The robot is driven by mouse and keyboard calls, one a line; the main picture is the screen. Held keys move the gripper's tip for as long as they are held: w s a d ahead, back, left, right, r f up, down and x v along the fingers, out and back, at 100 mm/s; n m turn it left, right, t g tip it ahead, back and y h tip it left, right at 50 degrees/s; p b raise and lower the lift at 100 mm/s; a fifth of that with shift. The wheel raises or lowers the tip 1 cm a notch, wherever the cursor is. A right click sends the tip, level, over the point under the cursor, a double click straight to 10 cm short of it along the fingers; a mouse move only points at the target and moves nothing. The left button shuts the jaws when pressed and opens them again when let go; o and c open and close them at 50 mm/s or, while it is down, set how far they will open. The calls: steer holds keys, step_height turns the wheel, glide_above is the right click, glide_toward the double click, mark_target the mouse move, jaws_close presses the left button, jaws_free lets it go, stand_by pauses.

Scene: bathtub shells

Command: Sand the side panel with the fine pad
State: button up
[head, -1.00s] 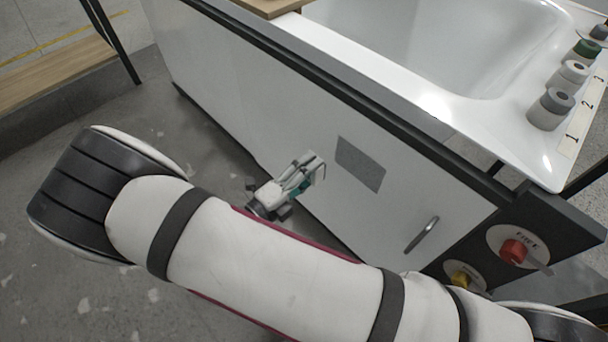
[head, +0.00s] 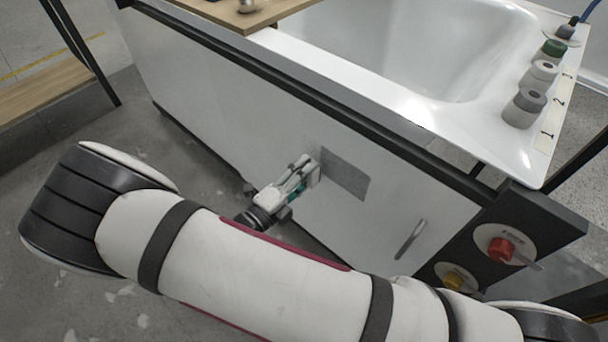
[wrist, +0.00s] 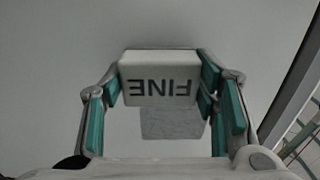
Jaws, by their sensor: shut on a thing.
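The side panel (head: 240,135) is the white upright face of the tub's frame. A grey rectangular patch (head: 345,174) is on it, and the patch also shows in the wrist view (wrist: 172,124). My gripper (head: 306,174) is shut on the fine pad (wrist: 160,79), a pale block marked FINE that reads upside down in the wrist view. The pad is at the left edge of the patch in the head view. I cannot tell whether the pad touches the panel. The pad's working face is hidden.
A metal handle (head: 411,240) is on the panel to the right, beside a red knob (head: 501,249) and a yellow knob (head: 454,280). Above is the white bathtub (head: 430,60) with capped containers (head: 525,107) on its rim. A wooden board (head: 232,12) lies across the tub's edge.

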mark_target(368, 197)
steer(key=shift+x, duration=0.95)
stand_by(0.3)
